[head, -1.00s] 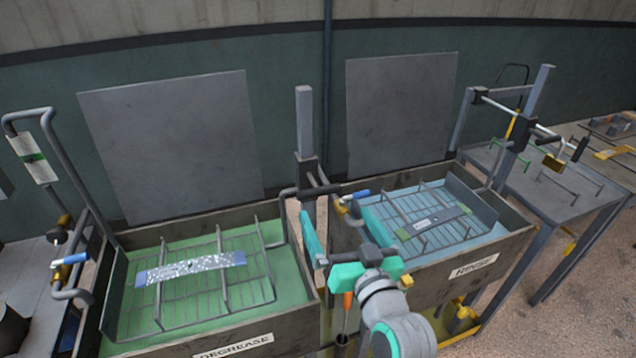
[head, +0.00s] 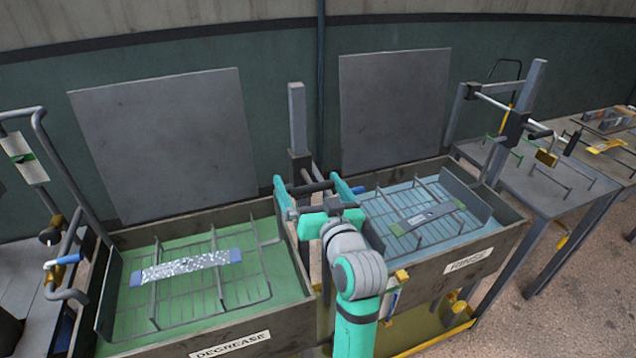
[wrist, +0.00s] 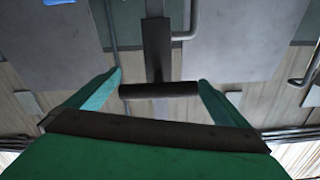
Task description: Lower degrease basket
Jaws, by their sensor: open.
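The degrease basket (head: 222,306) is a wire basket in the green bath of the tank labelled DEGREASE (head: 310,318), at the left in the head view. A speckled silver strip with blue ends (head: 188,266) lies across it. A dark horizontal handle (head: 312,187) sits on the slide of the post (head: 297,120) between the two tanks. My gripper (head: 308,186) is open, with its teal fingers on either side of this handle. In the wrist view the handle (wrist: 158,90) lies crosswise between the open fingertips. I cannot tell whether the fingers touch it.
The RINSE tank (head: 500,250) with blue liquid and its own basket (head: 402,243) stands to the right. A steel table (head: 590,200) is beyond it. Grey panels (head: 160,140) lean behind the tanks. A bent pipe frame (head: 65,150) rises at the far left.

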